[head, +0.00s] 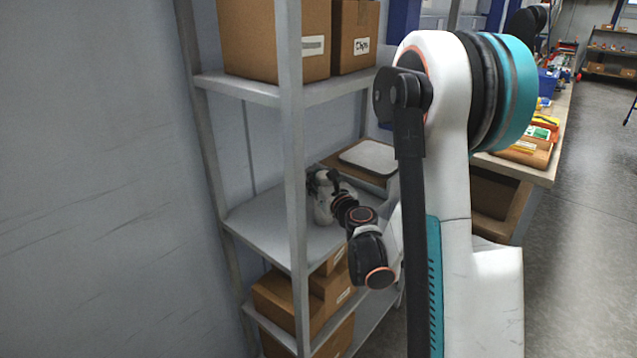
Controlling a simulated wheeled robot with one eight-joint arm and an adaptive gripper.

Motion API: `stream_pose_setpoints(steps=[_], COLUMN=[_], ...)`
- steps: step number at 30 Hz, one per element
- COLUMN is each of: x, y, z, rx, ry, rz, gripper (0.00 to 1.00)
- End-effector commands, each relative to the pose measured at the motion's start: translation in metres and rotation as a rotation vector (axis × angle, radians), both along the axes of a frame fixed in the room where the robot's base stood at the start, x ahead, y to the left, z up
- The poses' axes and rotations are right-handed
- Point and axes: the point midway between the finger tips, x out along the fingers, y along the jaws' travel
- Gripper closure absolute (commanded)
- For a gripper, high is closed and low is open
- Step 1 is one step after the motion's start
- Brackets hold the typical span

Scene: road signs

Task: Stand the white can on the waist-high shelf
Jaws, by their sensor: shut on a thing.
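My gripper (322,180) is small and dark in the head view, over the waist-high shelf (262,226). It is shut on a small white thing, which I take to be the white can (322,207). The can looks roughly upright at the shelf's surface, but I cannot tell whether its base touches the board. My wrist hides part of it on the right. The shelf is a grey metal board between a loaded upper board and a lower one.
Cardboard boxes (275,40) fill the upper board. More boxes (285,300) sit below. A front post (291,150) rises left of my gripper. Shelf left of the can is clear.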

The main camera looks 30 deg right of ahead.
Motion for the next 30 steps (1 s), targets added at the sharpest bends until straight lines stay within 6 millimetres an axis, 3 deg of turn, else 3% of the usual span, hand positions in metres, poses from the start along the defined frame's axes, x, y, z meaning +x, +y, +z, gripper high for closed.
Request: stream_pose_setpoints(steps=[8,9,14,25,30], x=[0.0,0.0,0.0,0.0,-0.017], y=[0.0,0.0,0.0,0.0,0.002], z=[-0.002,-0.002,-0.002,0.0,0.0], rx=[0.0,0.0,0.0,0.0,0.0], ry=[0.0,0.0,0.0,0.0,0.0], rz=[0.0,0.0,0.0,0.0,-0.001], gripper=[1.0,0.71,0.37,0.37,0.37])
